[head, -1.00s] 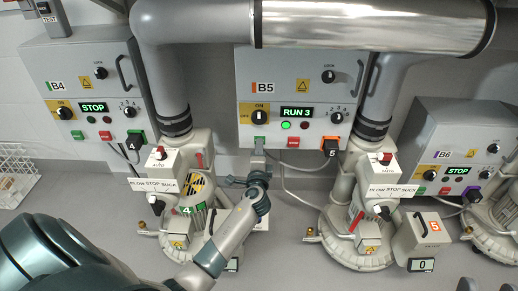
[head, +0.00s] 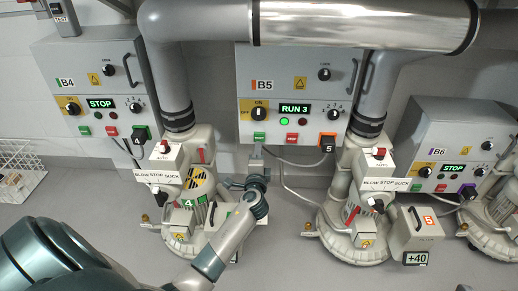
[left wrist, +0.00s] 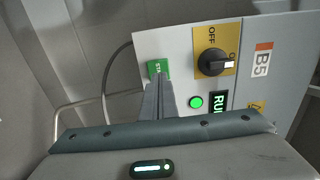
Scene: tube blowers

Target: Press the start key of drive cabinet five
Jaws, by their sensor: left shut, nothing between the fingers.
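Drive cabinet B5 (head: 285,75) is a grey box on the wall at the top middle. Its green start key (head: 259,138) sits at its lower left edge, beside a red key (head: 292,138). My right gripper is out of view.
Cabinets B4 (head: 90,75) and B6 (head: 445,150) flank B5; both displays read STOP. Blowers with BLOW STOP SUCK selectors stand below, and my arm passes close to blower 4 (head: 188,190). The box marked 5 (head: 415,230) reads +40. A large pipe (head: 360,25) crosses above.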

